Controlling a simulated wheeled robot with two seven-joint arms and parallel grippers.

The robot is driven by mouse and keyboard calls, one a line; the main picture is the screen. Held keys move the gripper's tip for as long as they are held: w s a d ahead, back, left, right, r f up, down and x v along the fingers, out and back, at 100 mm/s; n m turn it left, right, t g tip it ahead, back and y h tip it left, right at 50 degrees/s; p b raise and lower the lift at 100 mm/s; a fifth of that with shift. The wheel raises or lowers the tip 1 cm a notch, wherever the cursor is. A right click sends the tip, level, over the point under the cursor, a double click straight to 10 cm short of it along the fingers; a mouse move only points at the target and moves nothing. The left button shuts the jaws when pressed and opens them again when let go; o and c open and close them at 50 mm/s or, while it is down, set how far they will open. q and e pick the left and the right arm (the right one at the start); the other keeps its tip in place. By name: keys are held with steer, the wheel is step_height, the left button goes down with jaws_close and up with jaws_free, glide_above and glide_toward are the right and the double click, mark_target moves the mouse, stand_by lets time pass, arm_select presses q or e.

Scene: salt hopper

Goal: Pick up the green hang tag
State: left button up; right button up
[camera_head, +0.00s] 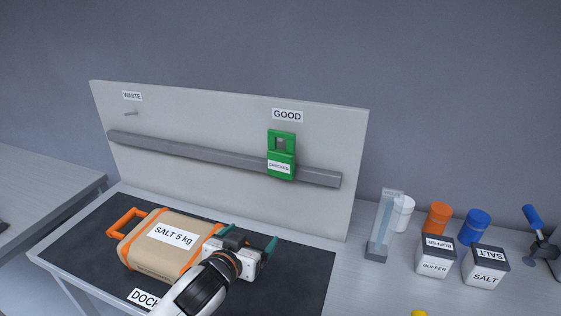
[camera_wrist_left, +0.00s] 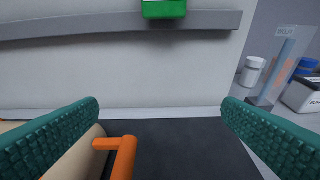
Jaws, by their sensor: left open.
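The green hang tag (camera_head: 272,158) hangs on the upright panel below the GOOD label, in front of the grey rail, with a white label on its lower part. Its lower end shows at the top of the left wrist view (camera_wrist_left: 163,9). My left gripper (camera_head: 247,241) is open, with teal fingers, above the right end of the salt pack. It is below and in front of the tag, apart from it. In the left wrist view nothing green is between the fingers (camera_wrist_left: 163,130). My right gripper is not in view.
The tan SALT 5 kg pack (camera_head: 150,251) with orange straps lies on the dark mat (camera_head: 310,275). Its orange handle (camera_wrist_left: 123,160) is close to my left finger. The grey rail (camera_head: 200,153) crosses the panel (camera_head: 230,120). A clear column (camera_head: 381,225), jars and boxes stand right.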

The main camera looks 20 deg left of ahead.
mark_target(279, 163)
arm_select(q)
steer(key=w+r+t, duration=0.1)
steer(key=w+r, duration=0.2)
steer(key=w, duration=0.1)
steer(key=w+r+t+h+p, duration=0.1)
steer(key=w+r, duration=0.2)
steer(key=w, duration=0.1)
steer(key=w+r+t+p, duration=0.1)
steer(key=w+r, duration=0.3)
steer(key=shift+w+d+m+t+h, duration=0.15)
steer(key=shift+d+m+t+h, duration=0.15)
steer(key=shift+d+m+h, duration=0.1)
steer(key=w, duration=0.1)
steer(key=w+p, duration=0.1)
steer(key=w, duration=0.1)
steer(key=w+p, duration=0.1)
steer(key=w, duration=0.1)
steer(key=shift+d+f, duration=0.15)
steer(key=shift+d, duration=0.25)
steer(key=shift+w+f, duration=0.1)
steer(key=shift+w, duration=0.15)
steer(key=shift+s, duration=0.1)
steer(key=shift+c, duration=0.2)
steer(key=c, duration=1.1)
